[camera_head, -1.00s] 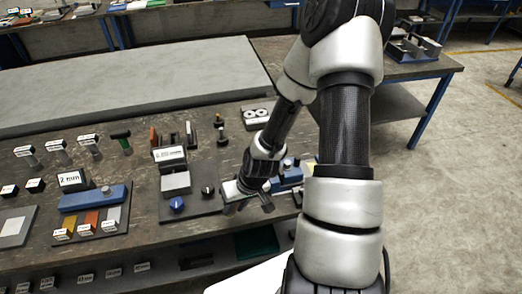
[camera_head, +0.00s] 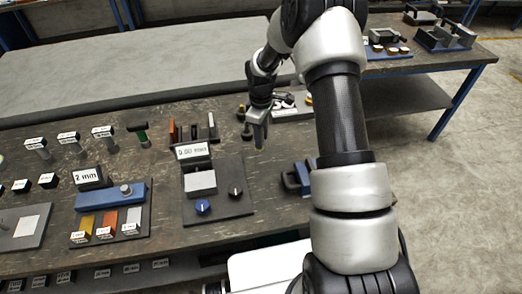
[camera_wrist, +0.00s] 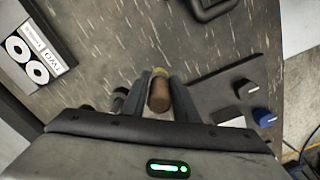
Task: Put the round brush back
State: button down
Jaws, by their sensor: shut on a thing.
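My gripper (camera_head: 258,118) is shut on a round brown piece, seemingly the round brush (camera_wrist: 159,94), and holds it above the bench. In the wrist view its brown end shows between the two fingers. A small dark upright piece (camera_wrist: 118,98) stands close to the left of the fingers in the wrist view. The brush's home place cannot be made out for certain.
A tray with two white discs (camera_wrist: 28,58) lies to the left in the wrist view. A display device with blue and black knobs (camera_head: 222,190) stands in front of my gripper. A blue holder (camera_head: 297,178) sits at the bench's right edge. Several upright tools (camera_head: 195,130) stand to the left.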

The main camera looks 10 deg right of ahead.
jog(key=shift+f, duration=2.85)
jog(key=shift+f, duration=0.2)
jog(key=c, duration=1.4)
grip_release()
jog(key=shift+r, duration=0.1)
jog(key=shift+r, duration=0.1)
